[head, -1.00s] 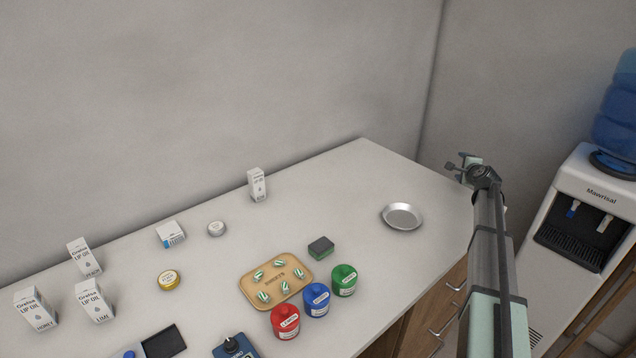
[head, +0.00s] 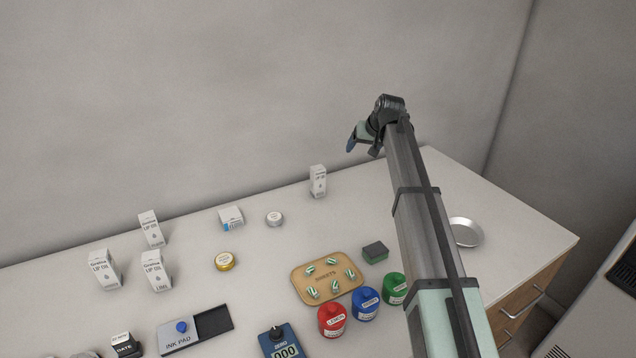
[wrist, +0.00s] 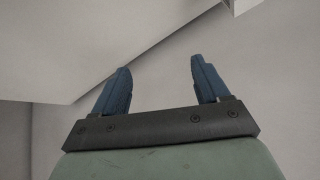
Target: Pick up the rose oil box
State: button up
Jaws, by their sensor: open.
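Several white lip oil boxes stand upright on the counter. One (head: 318,182) stands alone near the wall, right of centre; its flavour word is too small to read. At the left are a back box (head: 151,229), a front left box (head: 104,270) and a front right box (head: 156,271). I cannot tell which is the rose one. My gripper (head: 357,138) is in the air above and right of the lone box, apart from it. In the wrist view my gripper (wrist: 160,75) has its two blue fingers spread, with nothing between them.
The counter (head: 410,215) also holds a white-and-blue carton (head: 231,217), a silver tin (head: 274,219), a gold tin (head: 225,261), a sweets tray (head: 328,286), red, blue and green jars (head: 394,289), a sponge (head: 375,252) and a metal dish (head: 466,232). The wall (head: 240,90) rises behind.

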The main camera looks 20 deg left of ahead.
aim_at(318, 168)
jog(key=s+a+r+n+g+h, duration=0.15)
jog(key=s+a+r+n, duration=0.3)
jog(key=s+a, duration=0.45)
jog(key=shift+n, duration=0.25)
jog(key=x, duration=0.6)
jog(key=a+x, duration=0.1)
jog(key=x, duration=0.2)
jog(key=shift+w+a+f, duration=0.15)
jog(key=shift+w+a, duration=0.05)
jog(key=shift+x, duration=2.7)
jog(key=shift+s+d, duration=0.15)
jog(key=c, duration=1)
jog(key=shift+c, duration=0.2)
